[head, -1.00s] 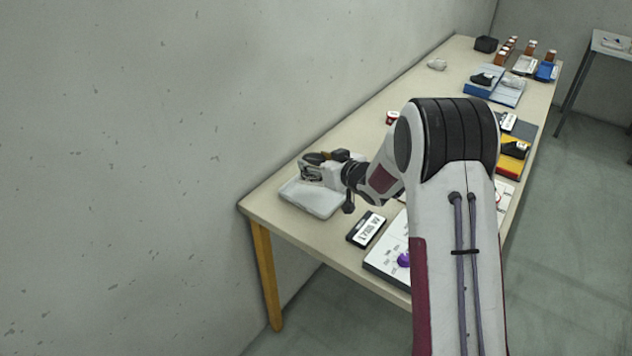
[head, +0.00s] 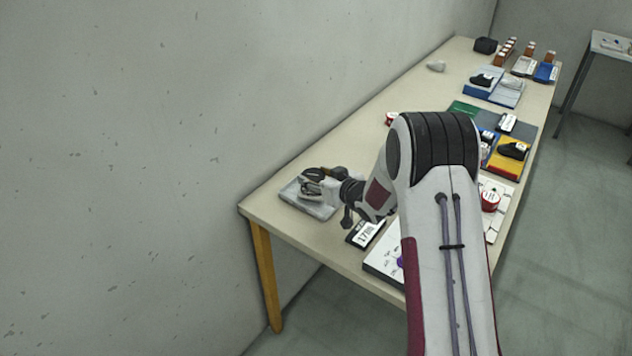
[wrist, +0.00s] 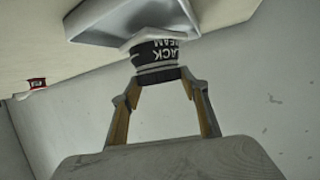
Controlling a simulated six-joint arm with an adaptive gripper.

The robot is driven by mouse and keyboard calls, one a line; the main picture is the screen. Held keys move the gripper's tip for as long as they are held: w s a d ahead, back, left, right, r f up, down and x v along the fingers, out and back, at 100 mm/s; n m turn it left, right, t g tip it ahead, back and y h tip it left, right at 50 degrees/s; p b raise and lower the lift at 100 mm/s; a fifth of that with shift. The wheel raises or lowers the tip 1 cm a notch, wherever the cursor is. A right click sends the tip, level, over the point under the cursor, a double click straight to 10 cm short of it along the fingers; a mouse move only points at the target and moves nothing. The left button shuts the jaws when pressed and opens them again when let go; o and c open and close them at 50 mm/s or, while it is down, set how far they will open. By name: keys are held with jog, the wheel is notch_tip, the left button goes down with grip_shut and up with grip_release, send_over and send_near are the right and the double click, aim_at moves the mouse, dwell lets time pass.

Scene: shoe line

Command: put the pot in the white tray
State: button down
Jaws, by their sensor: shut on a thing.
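The pot (wrist: 157,57) has a dark band with white lettering that reads in part "ACK" and "EAM", and a pale rim. My gripper (wrist: 160,78) is shut on it in the wrist view. The white tray (wrist: 100,22) shows behind the pot there. In the head view my gripper (head: 312,187) is over the white tray (head: 321,212) at the near left end of the table. I cannot tell whether the pot touches the tray floor. The gripper hides much of the tray in the head view.
A black label sign (head: 364,231) stands right of the tray, beside a white board (head: 378,262) with a purple item. A red tin (head: 390,118) sits farther back. The wall (head: 150,140) runs close along the left. Bare table (head: 345,140) lies behind the tray.

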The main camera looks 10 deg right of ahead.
jog(key=shift+f, duration=0.85)
jog(key=c, duration=1.1)
grip_release()
jog(key=shift+f, duration=0.25)
jog(key=shift+r, duration=0.2)
jog(key=shift+v, duration=6)
